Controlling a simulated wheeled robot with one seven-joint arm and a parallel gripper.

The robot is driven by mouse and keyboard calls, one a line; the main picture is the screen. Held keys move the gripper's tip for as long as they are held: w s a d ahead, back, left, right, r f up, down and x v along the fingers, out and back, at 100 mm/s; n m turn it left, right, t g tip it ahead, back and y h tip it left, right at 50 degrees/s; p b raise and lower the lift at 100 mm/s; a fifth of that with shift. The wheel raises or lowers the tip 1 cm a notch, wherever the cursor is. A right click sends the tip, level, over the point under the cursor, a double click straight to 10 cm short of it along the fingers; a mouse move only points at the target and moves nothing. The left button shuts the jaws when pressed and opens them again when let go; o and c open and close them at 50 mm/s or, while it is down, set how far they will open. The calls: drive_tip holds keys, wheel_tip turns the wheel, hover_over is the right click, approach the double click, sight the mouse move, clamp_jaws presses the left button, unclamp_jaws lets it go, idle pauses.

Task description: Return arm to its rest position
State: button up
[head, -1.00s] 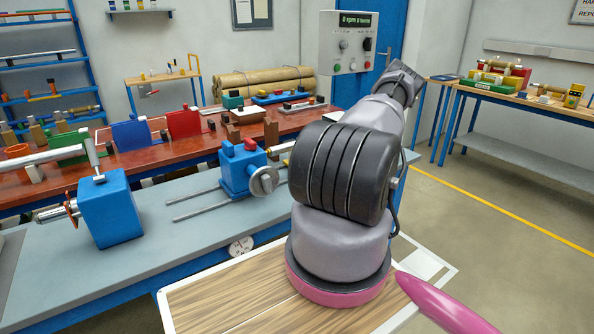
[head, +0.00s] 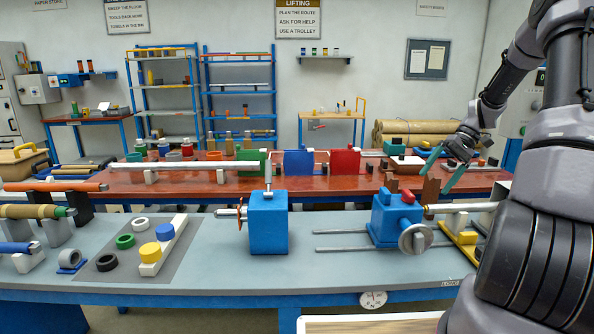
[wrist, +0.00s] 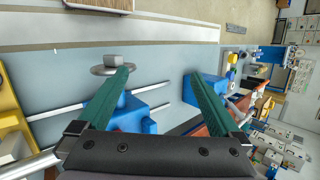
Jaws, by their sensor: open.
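My gripper (head: 448,168) is at the upper right in the head view, held above the right end of the winder bench. Its two green fingers are spread apart with nothing between them. In the wrist view the open fingers (wrist: 166,98) point over the bench, with the blue tailstock block (wrist: 143,113) and its handwheel (wrist: 114,69) below and beyond the left finger. The blue headstock block (wrist: 200,92) shows near the right finger. My dark arm fills the right side of the head view.
The tailstock (head: 386,222) and headstock (head: 268,222) stand on the grey bench (head: 330,270). A long red table (head: 330,184) with coloured holders stands behind. Rolls (head: 415,132) lie at the back right.

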drive_tip(key=s+a+r+m+t+h, duration=0.1)
drive_tip(key=s+a+r+t+h, duration=0.1)
drive_tip(key=s+a+r, duration=0.4)
drive_tip(key=s+a+r+m+t+h, duration=0.1)
drive_tip(key=s+a+r+t+h, duration=0.2)
drive_tip(key=r, duration=0.6)
drive_tip(key=s+a+r+m+t, duration=0.1)
drive_tip(key=s+a+r+t, duration=0.1)
drive_tip(key=s, duration=0.4)
drive_tip(key=s+a+r+m+t, duration=0.1)
drive_tip(key=s+a+r+t, duration=0.2)
drive_tip(key=s, duration=0.4)
drive_tip(key=shift+s+a+r, duration=0.2)
drive_tip(key=shift+a+r, duration=0.65)
drive_tip(key=shift+r, duration=0.1)
idle(0.5)
